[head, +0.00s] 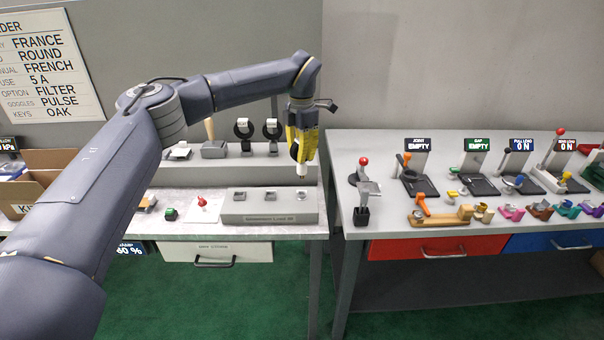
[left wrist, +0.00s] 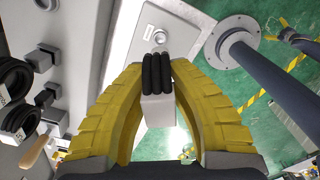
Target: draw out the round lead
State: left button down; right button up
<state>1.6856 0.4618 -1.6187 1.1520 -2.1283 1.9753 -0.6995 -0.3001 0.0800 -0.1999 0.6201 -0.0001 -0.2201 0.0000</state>
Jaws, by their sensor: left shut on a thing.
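My left gripper (head: 302,135) hangs over the left bench, fingers pointing down. It is shut on a lead with a black coiled bundle and a pale grey plug end; the lead (left wrist: 158,75) shows between the yellow fingers in the left wrist view. In the head view its pale end (head: 302,169) sticks out below the fingers, above the right end of the grey socket block (head: 268,218). The end appears clear of the block. I cannot tell the plug's face shape. Two other black coiled leads (head: 243,129) (head: 272,129) stand on the back shelf. My right gripper is not in view.
The right bench (head: 385,222) carries several test fixtures and coloured parts, with a red-knobbed lever (head: 364,162) near its left edge. A cardboard box (head: 38,178) is at the far left. An order board (head: 48,65) hangs on the wall.

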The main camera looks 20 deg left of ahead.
pick_arm(q)
jog(key=shift+r, duration=1.15)
jog(key=shift+r, duration=0.1)
